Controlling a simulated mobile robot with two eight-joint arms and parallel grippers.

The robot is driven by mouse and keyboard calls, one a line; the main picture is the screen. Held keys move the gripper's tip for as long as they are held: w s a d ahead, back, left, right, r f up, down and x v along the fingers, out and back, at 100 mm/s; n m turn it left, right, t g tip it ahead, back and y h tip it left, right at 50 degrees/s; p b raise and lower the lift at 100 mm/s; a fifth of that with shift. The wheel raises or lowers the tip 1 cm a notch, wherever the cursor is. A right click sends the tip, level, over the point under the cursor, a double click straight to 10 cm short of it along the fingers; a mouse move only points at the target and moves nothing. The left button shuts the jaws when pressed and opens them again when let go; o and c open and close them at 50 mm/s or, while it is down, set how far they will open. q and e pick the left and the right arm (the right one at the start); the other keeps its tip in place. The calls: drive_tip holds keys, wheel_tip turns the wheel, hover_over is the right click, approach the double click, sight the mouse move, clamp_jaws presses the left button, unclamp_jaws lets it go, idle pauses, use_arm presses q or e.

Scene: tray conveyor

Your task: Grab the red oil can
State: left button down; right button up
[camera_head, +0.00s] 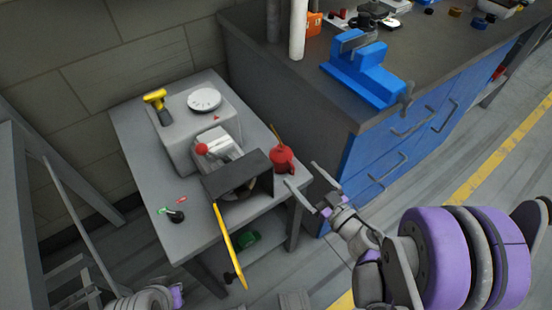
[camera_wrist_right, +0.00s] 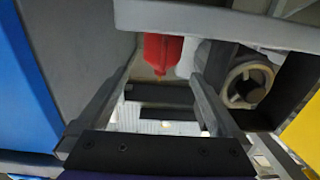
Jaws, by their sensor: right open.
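The red oil can (camera_head: 283,157) stands at the right edge of the grey table, beside a dark box-like part of the machine. Its thin spout points up and to the left in the head view. My right gripper (camera_head: 300,173) is open and empty, just to the right and in front of the can, with its fingers pointing towards it. In the right wrist view the can (camera_wrist_right: 163,52) shows beyond the open fingers (camera_wrist_right: 163,80), roughly centred between them. A grey edge hides part of the can there. My left gripper does not show; only a piece of my left arm is at the bottom left.
The grey table (camera_head: 145,165) carries a grey machine (camera_head: 183,133) with a red knob, a yellow handle and a white dial. A yellow bar (camera_head: 230,248) slants down from its front. A blue cabinet (camera_head: 400,150) with a blue vise (camera_head: 365,75) stands close on the right.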

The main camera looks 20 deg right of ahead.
sight(289, 161)
drive_tip(key=x, duration=0.3)
drive_tip(key=shift+w+r, duration=0.1)
drive_tip(key=shift+w, duration=0.05)
drive_tip(key=shift+a+b+x, duration=0.2)
drive_tip(key=shift+b+x, duration=0.15)
drive_tip(key=shift+x, duration=2.35)
drive_tip(key=shift+r, duration=0.2)
drive_tip(key=c, duration=1.5)
